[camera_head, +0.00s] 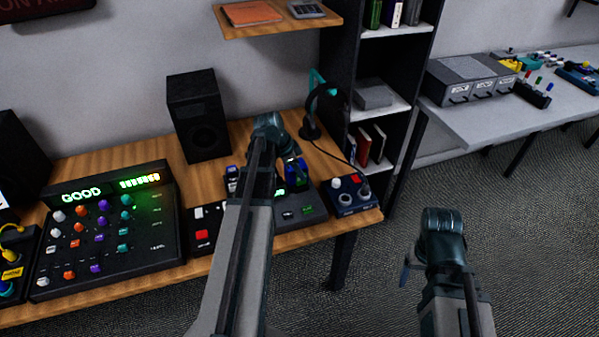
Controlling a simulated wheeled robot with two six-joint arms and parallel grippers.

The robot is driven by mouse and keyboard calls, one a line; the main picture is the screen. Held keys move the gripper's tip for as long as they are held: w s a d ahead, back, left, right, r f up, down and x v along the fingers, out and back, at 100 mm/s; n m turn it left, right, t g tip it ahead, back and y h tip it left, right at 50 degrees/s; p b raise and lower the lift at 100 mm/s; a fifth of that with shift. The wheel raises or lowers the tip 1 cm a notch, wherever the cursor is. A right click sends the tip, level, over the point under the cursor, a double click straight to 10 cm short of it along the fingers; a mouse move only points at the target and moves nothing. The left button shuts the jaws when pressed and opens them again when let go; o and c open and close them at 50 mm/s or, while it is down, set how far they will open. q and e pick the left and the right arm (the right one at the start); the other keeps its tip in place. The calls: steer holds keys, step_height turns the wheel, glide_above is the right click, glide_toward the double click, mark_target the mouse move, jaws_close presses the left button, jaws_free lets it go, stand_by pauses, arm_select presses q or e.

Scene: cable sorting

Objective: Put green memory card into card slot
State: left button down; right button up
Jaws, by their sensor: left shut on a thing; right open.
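My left gripper (284,168) points down over a dark device (312,213) with a small green lit display, near the right end of the wooden desk. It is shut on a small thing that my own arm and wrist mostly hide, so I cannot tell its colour. A blue upright piece (295,172) shows just right of the gripper. I cannot make out the green memory card or the card slot clearly. My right gripper (407,272) is open and empty, over the floor right of the desk.
A mixing console (105,240) reading GOOD fills the desk's left part. A speaker (197,115) stands behind. A small box with a red button (203,236) and a blue knob box (350,196) flank the device. Headphones (311,128) hang by the shelf (392,103).

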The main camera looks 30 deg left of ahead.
arm_select(q)
steer(key=shift+f+b, duration=1.1)
steer(key=shift+f, duration=0.05)
stand_by(0.8)
steer(key=c, duration=0.6)
jaws_free()
steer(key=shift+c, duration=0.2)
steer(key=shift+w+a+r, duration=0.1)
steer(key=shift+r, duration=0.05)
steer(key=shift+c, duration=0.3)
steer(key=shift+o, duration=0.5)
steer(key=shift+r, duration=0.1)
steer(key=shift+r+p, duration=0.25)
steer(key=shift+p, duration=0.25)
step_height(320, 180, up, 6)
steer(key=p, duration=0.6)
steer(key=shift+r, duration=0.1)
